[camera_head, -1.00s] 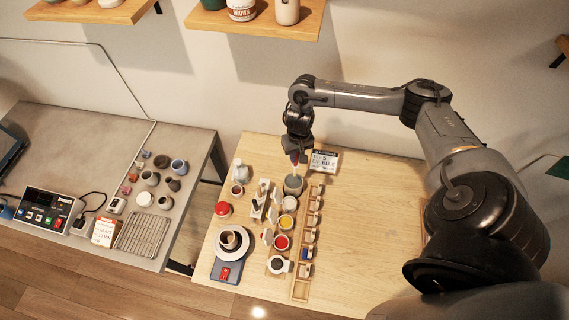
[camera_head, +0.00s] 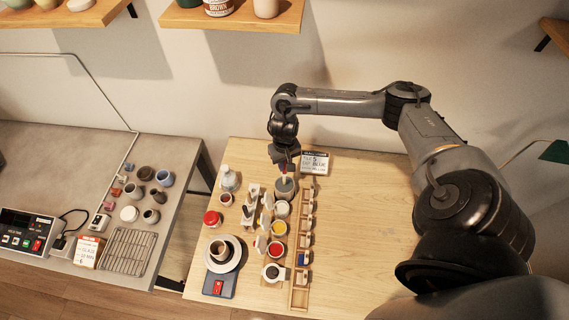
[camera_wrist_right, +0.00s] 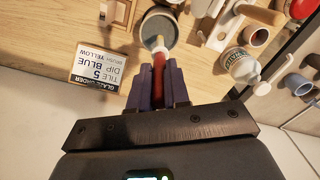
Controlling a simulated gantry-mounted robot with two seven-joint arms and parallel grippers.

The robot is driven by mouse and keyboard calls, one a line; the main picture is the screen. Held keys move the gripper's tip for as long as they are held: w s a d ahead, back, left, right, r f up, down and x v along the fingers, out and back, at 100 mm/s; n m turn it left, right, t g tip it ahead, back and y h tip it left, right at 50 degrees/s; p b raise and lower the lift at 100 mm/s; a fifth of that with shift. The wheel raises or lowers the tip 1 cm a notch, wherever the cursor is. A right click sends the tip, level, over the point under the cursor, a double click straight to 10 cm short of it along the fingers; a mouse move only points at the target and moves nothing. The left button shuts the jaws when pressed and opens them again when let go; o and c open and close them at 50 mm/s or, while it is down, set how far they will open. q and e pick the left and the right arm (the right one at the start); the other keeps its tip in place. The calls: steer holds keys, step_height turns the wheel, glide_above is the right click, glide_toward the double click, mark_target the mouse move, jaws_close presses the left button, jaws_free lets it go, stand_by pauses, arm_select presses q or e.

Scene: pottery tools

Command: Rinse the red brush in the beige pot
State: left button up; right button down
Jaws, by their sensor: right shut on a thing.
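My right gripper (camera_head: 284,160) is shut on the red brush (camera_wrist_right: 158,72), whose red handle sits between the purple-grey fingers in the right wrist view (camera_wrist_right: 157,88). The brush points down, and its pale end is over the mouth of the beige pot (camera_head: 285,191). The pot, which looks greyish and holds dark grey liquid, also shows in the right wrist view (camera_wrist_right: 143,24). The brush tip overlaps the pot's opening; I cannot tell how deep it is or whether it touches the liquid. My left gripper is not in view.
Paint jars, including yellow (camera_head: 279,228) and red (camera_head: 276,249), and a wooden rack (camera_head: 300,271) lie in front. The table's right side is clear.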

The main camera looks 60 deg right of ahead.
mark_target(285, 173)
steer(key=shift+f+b, duration=0.5)
steer(key=shift+f, duration=1.1)
steer(key=shift+f+b, duration=0.3)
steer(key=shift+f, duration=0.65)
steer(key=shift+s, duration=0.1)
